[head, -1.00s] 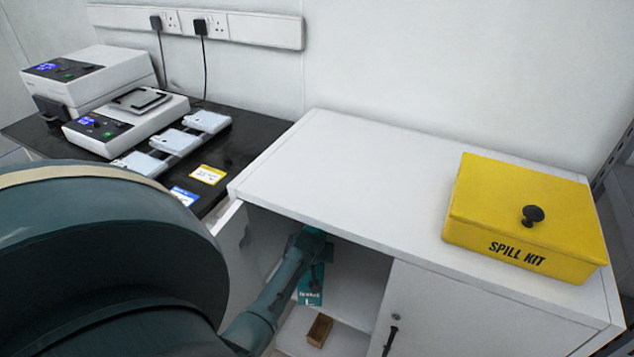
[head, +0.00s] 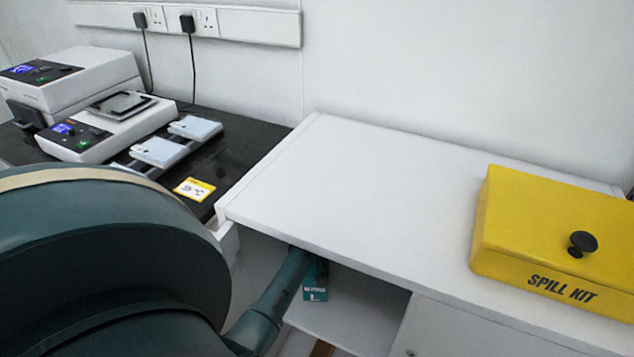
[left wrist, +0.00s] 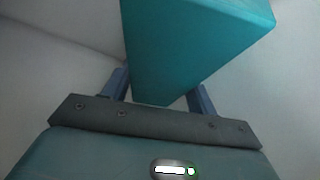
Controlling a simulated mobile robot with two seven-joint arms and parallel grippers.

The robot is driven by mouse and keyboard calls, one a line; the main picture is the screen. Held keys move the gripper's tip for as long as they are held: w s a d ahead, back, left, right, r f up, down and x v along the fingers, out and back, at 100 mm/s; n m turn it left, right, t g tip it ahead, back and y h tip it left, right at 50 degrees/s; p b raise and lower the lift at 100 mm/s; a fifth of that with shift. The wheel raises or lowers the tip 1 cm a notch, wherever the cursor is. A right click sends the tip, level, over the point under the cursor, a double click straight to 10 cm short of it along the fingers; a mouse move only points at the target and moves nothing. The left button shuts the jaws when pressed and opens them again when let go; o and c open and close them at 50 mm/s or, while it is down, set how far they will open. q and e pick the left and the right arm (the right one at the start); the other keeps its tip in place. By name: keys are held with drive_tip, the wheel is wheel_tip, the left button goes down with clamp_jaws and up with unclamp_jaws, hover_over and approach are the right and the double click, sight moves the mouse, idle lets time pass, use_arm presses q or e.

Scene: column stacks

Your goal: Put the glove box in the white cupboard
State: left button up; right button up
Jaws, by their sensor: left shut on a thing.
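The glove box is a teal carton. In the head view the glove box (head: 315,293) shows partly, inside the open left bay of the white cupboard (head: 350,215), below its top. My left arm reaches in from the left under the cupboard top. In the left wrist view the glove box (left wrist: 190,45) fills the upper middle, between the two fingers of my left gripper (left wrist: 158,92), which is shut on it. It is tilted in that view. In the head view the fingers are hidden by the arm and cupboard top. My right gripper is not in view.
A yellow spill kit box (head: 560,240) stands on the cupboard top at the right. A shelf (head: 350,315) shows inside the open bay. A brown object (head: 321,348) shows partly below it. A black bench (head: 240,140) with white instruments is at the left.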

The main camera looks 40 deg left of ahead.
use_arm(q)
wheel_tip(320, 180, down, 2)
drive_tip(key=shift+f+b, duration=0.2)
drive_tip(key=shift+b, duration=0.6)
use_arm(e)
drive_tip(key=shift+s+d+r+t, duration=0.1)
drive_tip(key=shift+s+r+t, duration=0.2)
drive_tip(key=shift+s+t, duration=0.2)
use_arm(q)
drive_tip(key=o, duration=1.7)
drive_tip(key=shift+f, duration=0.15)
